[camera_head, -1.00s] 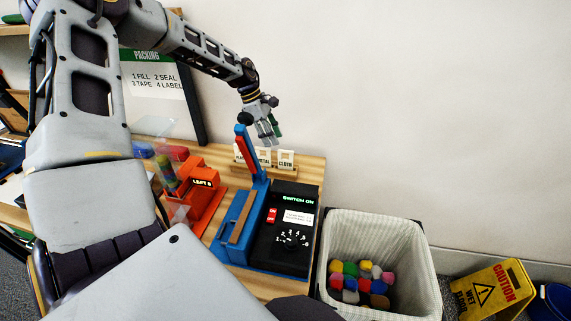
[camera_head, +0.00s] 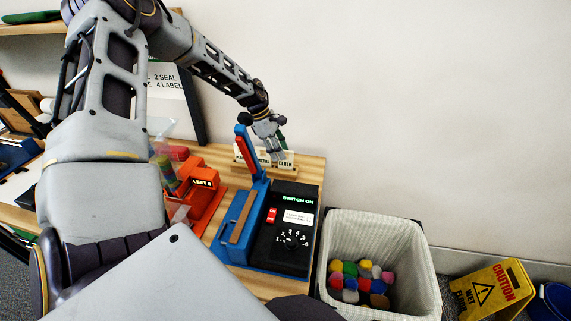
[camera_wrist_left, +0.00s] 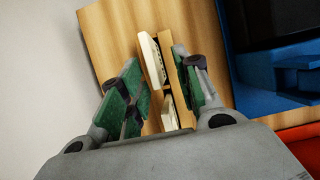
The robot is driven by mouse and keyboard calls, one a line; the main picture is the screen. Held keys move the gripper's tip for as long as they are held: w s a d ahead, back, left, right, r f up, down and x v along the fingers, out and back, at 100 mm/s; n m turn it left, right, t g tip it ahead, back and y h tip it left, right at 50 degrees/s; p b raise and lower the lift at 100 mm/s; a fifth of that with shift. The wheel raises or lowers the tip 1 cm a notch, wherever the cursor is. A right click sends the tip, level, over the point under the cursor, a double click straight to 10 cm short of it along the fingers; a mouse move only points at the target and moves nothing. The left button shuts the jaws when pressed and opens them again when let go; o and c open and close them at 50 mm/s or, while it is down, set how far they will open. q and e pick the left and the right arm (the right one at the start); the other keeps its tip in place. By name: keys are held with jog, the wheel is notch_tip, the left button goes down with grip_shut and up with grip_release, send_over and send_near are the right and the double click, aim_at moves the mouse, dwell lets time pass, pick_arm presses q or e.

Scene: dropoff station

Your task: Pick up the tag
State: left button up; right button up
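Small cream tags stand in a row in a wooden holder at the back of the wooden table. In the head view the tag marked CLOTH (camera_head: 286,165) is at the right end, and one marked METAL is partly covered by my fingers. My left gripper (camera_head: 276,153) points down over the row. In the left wrist view the green-padded fingers of the left gripper (camera_wrist_left: 163,80) are apart. Between them are a cream tag (camera_wrist_left: 151,58), a second tag (camera_wrist_left: 169,112) and the brown holder strip (camera_wrist_left: 181,72). I cannot tell whether the fingers touch anything. My right gripper is out of view.
A blue and black switch machine (camera_head: 287,236) with an upright blue lever stands just in front of the tags. An orange unit (camera_head: 207,190) marked LEFT is left of it. A bin (camera_head: 413,265) with colourful pieces stands right of the table, beside a yellow caution sign (camera_head: 492,291).

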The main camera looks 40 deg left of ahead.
aim_at(285, 162)
pick_arm(q)
jog(key=shift+f, duration=0.1)
dwell(0.3)
jog(key=shift+w+x, duration=0.15)
jog(key=shift+x, duration=0.5)
jog(key=shift+w+x, duration=0.15)
jog(key=shift+x, duration=0.55)
jog(key=shift+p+x, duration=0.35)
jog(key=shift+x, duration=0.75)
jog(key=shift+d, duration=0.1)
grip_shut()
